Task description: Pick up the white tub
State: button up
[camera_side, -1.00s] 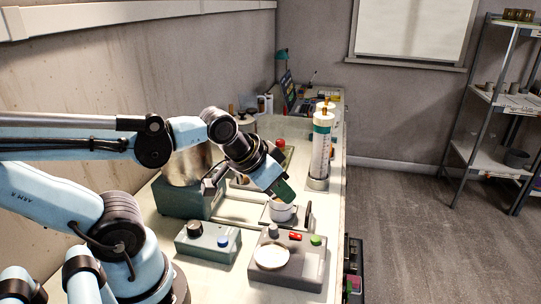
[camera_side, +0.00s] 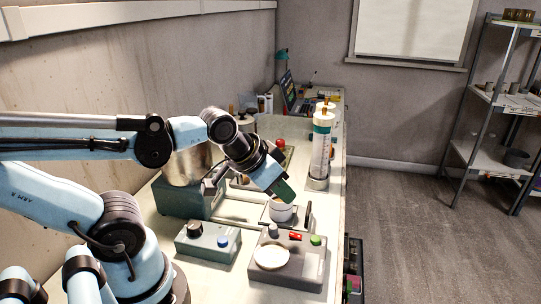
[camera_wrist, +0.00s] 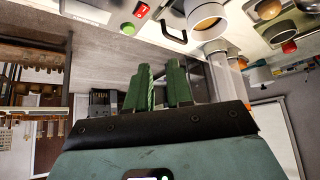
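The white tub (camera_side: 281,212) is a small round pot on a grey stand on the bench, partly hidden by my gripper in the side view. In the wrist view a pale round tub (camera_wrist: 207,16) with a tan inside shows at the top edge, apart from my fingers. My gripper (camera_side: 285,192) has green fingers and hangs tilted just above and in front of the tub in the side view. In the wrist view my gripper (camera_wrist: 159,82) shows two green fingers with a narrow gap between them and nothing held there.
A grey control box (camera_side: 302,262) with a pale dish and red and green buttons stands in front. A teal box (camera_side: 197,240) is to its left. A tall clear cylinder (camera_side: 320,155) stands behind on the right. The bench's right edge is close by.

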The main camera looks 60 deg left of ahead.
jog(key=o, duration=1.3)
